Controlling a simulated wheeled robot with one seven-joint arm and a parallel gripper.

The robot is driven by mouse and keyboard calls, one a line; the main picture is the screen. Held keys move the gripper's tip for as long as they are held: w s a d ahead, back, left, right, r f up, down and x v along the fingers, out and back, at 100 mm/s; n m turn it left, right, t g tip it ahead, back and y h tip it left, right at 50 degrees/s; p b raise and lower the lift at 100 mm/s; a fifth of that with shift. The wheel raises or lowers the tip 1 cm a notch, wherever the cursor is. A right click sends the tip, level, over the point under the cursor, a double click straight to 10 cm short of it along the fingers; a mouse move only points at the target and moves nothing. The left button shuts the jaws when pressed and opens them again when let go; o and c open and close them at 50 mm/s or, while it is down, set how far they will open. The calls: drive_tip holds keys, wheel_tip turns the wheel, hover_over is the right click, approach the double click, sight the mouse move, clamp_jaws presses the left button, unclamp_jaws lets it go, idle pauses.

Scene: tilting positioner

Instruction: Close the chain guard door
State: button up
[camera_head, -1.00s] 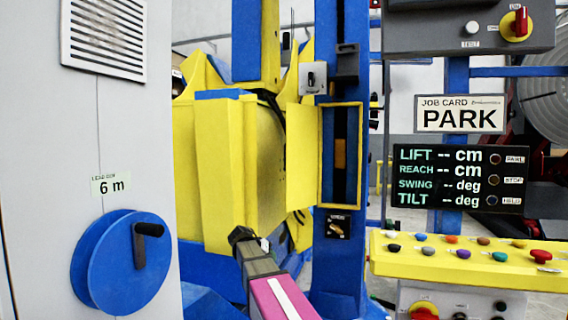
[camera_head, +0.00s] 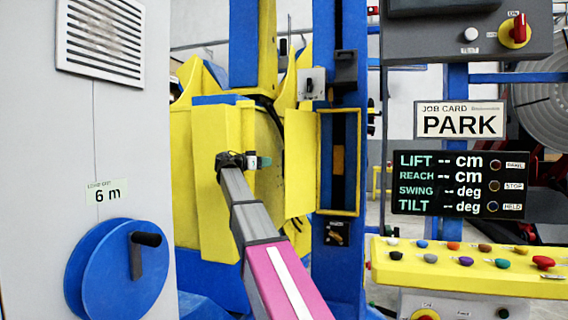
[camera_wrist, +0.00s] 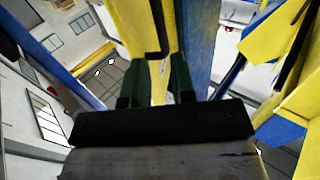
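The chain guard door (camera_head: 299,163) is a flat yellow panel. It stands swung open to the left of a yellow-edged opening (camera_head: 338,212) in the blue column. My gripper (camera_head: 264,162) is left of the door in the head view, in front of the large yellow body. It looks close to the door's left edge, but I cannot tell the depth gap. In the wrist view my gripper's two dark green fingers (camera_wrist: 156,80) are apart, with nothing held between them. A yellow framed part at the right of the wrist view (camera_wrist: 300,112) may be the door or its frame.
A grey cabinet with a blue handwheel (camera_head: 118,268) stands at the left. A yellow button console (camera_head: 460,270) and a dark readout panel (camera_head: 459,183) are at the right. The blue column (camera_head: 338,262) rises beside the door. A small grey switch box (camera_head: 311,84) sits above it.

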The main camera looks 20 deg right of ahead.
approach(297, 163)
drive_tip(key=w+d, duration=0.4)
drive_tip(key=w, duration=0.1)
drive_tip(key=shift+d+r, duration=0.35)
drive_tip(key=shift+r, duration=0.05)
clamp_jaws()
